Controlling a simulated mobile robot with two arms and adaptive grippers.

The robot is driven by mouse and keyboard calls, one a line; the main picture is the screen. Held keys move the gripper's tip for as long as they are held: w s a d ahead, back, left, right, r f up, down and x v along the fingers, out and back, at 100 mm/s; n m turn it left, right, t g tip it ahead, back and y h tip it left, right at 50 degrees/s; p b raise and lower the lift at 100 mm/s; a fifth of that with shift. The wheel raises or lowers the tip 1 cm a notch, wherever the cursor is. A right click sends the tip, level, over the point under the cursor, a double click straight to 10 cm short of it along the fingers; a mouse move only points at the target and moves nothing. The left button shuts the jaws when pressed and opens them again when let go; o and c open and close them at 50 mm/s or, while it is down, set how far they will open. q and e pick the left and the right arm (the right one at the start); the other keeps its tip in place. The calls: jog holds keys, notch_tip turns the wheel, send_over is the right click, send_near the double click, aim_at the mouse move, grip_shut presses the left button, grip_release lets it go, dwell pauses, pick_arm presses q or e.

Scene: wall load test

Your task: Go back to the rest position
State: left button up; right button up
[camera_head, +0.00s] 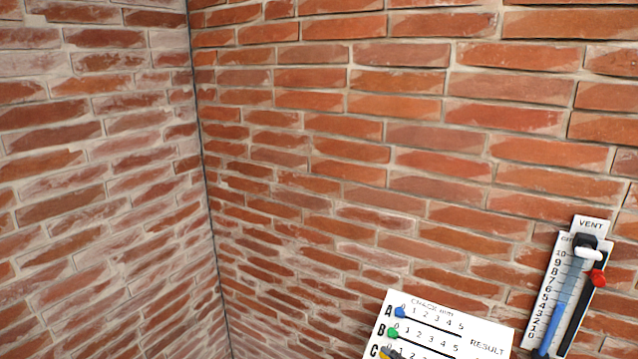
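Neither of my grippers shows in the head view, and no part of my arms is in sight. A white panel (480,323) marked "CRACK mm" and "RESULT" stands at the bottom, right of the middle, cut off by the lower edge. It has rows A, B and C with scales. A blue knob (400,312) and a green knob (392,333) sit near 0 on rows A and B. A yellow and dark piece (388,353) shows at row C, partly cut off.
A brick wall (330,130) fills the right and middle, meeting another brick wall (90,150) at a dark vertical corner line. A gauge marked "VENT" (590,225) is at the right, with a blue column (555,310) and a red knob (598,279). No floor shows.

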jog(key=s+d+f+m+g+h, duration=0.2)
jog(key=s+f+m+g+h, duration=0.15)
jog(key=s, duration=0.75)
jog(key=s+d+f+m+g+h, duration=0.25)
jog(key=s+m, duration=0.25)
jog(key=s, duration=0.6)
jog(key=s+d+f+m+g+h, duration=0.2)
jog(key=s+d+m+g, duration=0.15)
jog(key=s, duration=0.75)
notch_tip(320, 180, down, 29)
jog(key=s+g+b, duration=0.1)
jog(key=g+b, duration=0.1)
jog(key=b, duration=0.3)
pick_arm(q)
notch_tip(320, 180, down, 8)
jog(key=b, duration=0.3)
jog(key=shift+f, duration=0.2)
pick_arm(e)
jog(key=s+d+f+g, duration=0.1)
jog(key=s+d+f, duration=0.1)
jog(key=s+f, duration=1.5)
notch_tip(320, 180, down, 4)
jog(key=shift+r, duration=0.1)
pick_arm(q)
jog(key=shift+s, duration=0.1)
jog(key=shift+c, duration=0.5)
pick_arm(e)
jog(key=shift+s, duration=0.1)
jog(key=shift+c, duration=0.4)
